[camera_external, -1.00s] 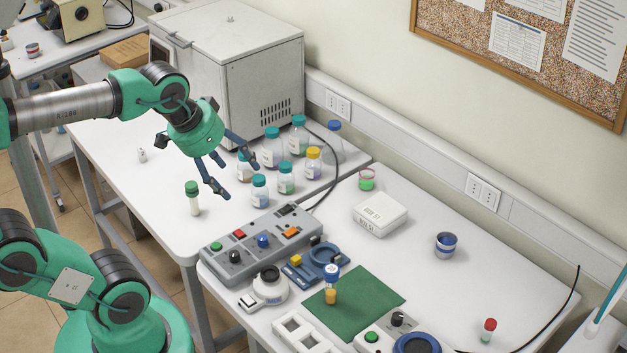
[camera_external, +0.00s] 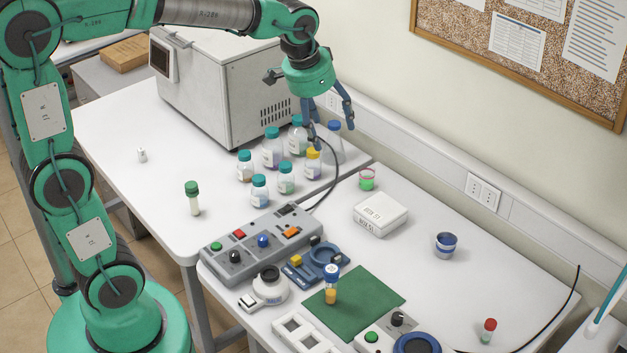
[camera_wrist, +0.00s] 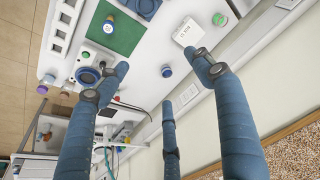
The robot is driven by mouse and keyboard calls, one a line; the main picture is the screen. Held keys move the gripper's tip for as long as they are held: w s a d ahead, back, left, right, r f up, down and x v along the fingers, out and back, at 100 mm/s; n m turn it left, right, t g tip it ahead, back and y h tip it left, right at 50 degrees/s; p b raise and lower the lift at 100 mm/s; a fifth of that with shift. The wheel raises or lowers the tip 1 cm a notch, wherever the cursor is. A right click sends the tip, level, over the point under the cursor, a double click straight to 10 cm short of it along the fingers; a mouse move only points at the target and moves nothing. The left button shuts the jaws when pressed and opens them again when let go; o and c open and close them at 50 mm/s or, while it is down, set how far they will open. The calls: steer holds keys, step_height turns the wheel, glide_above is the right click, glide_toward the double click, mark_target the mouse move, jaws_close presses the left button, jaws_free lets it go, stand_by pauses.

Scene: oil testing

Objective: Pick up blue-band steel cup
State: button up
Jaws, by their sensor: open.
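The blue-band steel cup (camera_external: 445,246) stands upright on the right-hand table, right of the white scale box. In the wrist view it is the small blue-rimmed round cup (camera_wrist: 167,72), seen from above between the finger ends. My gripper (camera_external: 333,132) is open and empty, with its fingers spread. It is in the air near the bottles and the wall, left of the cup and well apart from it. The wrist view shows my three blue fingers (camera_wrist: 161,84) reaching down.
Several capped bottles (camera_external: 272,150) stand beneath and left of my gripper. The wall socket rail (camera_external: 430,160) runs behind. The table around the cup is clear.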

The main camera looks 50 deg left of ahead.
steer(key=w+d+f+p, duration=0.1)
steer(key=w+d, duration=0.1)
steer(key=w, duration=0.3)
steer(key=w+d+f+p, duration=0.1)
steer(key=w+d+f, duration=0.1)
steer(key=w, duration=0.3)
steer(key=m+g+p, duration=0.3)
steer(key=p, duration=0.4)
glide_above(446, 246)
steer(key=w+a, duration=0.1)
steer(key=w, duration=0.1)
step_height(446, 246, down, 26)
steer(key=shift+r, duration=0.25)
steer(key=shift+a+f, duration=0.1)
steer(key=shift+f+p, duration=0.6)
steer(key=shift+f, duration=3.55)
steer(key=shift+f, duration=0.15)
